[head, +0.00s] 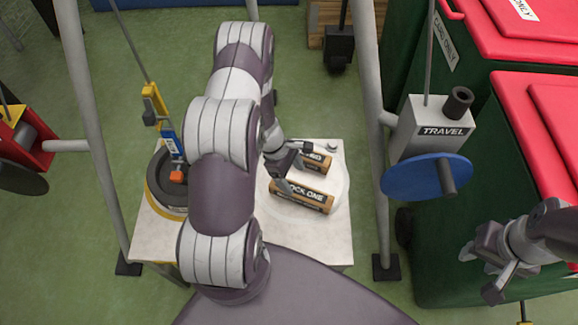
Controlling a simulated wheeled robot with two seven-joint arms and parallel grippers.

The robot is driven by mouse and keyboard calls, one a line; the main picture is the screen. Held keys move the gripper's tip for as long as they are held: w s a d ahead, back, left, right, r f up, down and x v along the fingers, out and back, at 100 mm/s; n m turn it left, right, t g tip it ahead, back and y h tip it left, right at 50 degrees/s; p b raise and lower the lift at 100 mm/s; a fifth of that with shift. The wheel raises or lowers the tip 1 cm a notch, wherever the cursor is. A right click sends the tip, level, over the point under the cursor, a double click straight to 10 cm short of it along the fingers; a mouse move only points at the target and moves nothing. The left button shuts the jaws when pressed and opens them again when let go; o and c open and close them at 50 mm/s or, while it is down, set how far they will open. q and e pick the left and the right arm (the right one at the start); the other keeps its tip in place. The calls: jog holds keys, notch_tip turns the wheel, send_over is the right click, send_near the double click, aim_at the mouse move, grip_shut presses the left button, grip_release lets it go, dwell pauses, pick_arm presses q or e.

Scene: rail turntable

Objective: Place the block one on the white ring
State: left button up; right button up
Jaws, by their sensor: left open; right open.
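Block one (309,199) is a light wooden block with a dark label, lying on a pale round disc on the tabletop. The label's first letters are hidden by my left arm and gripper. The disc's white edge (341,198) is the only white ring I can make out. My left gripper (294,168) is open, just behind block one and near a second wooden block (322,162); I cannot tell whether it touches either. My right gripper (481,273) is open and empty at the far right, away from the table.
A dark round base with a yellow rim (155,198) stands on the left of the white table (340,251). Grey frame posts flank the table. A box marked TRAVEL (424,130) with a blue wheel (415,181) hangs at right, before green bins with red lids (543,95).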

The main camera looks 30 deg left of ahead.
pick_arm(q)
jog(key=s+d+r+m+y, duration=0.1)
jog(key=s+d+r+m, duration=0.1)
jog(key=r+m, duration=0.4)
jog(key=s+d+r+m+y, duration=0.2)
jog(key=r+m, duration=0.5)
jog(key=r, duration=0.4)
jog(key=s+d+r+m+y, duration=0.1)
jog(key=s+d+r+m, duration=0.3)
jog(key=r+m, duration=0.3)
jog(key=shift+s+d+r+t+y, duration=0.25)
jog(key=shift+r+t+y, duration=0.05)
jog(key=shift+r, duration=0.35)
jog(key=shift+c, duration=0.3)
